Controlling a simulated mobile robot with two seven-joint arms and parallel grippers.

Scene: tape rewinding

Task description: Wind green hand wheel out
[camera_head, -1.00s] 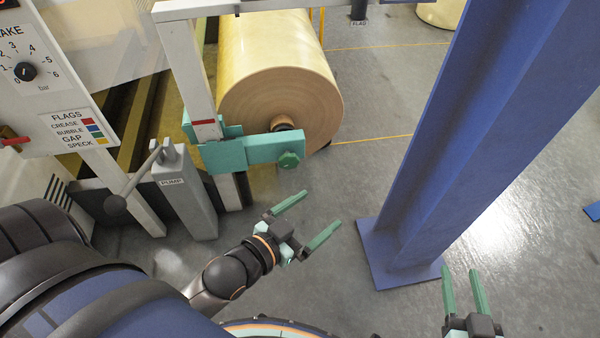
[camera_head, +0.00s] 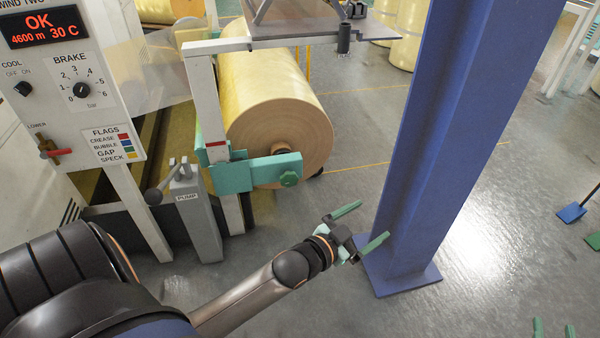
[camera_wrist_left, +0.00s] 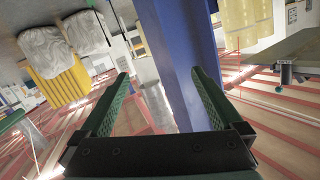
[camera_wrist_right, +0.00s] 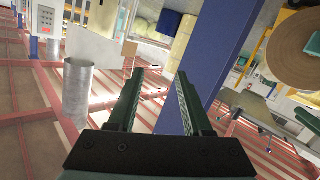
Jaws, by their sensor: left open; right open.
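My left gripper (camera_head: 375,219) is open and empty, right of and nearer than the hand wheel, and points right towards the blue column. Only the finger ends of my right gripper (camera_head: 553,324) show at the bottom right edge in the head view; it is open and empty. The open fingers also show in the left wrist view (camera_wrist_left: 160,80) and the right wrist view (camera_wrist_right: 160,78). I cannot make out the hand wheel in either wrist view.
A blue column (camera_head: 425,130) stands right of the roll, close by my left gripper. A grey pump with a lever (camera_head: 196,215) and a control panel (camera_head: 72,90) stand on the left. A grey shelf (camera_head: 300,30) is above the roll.

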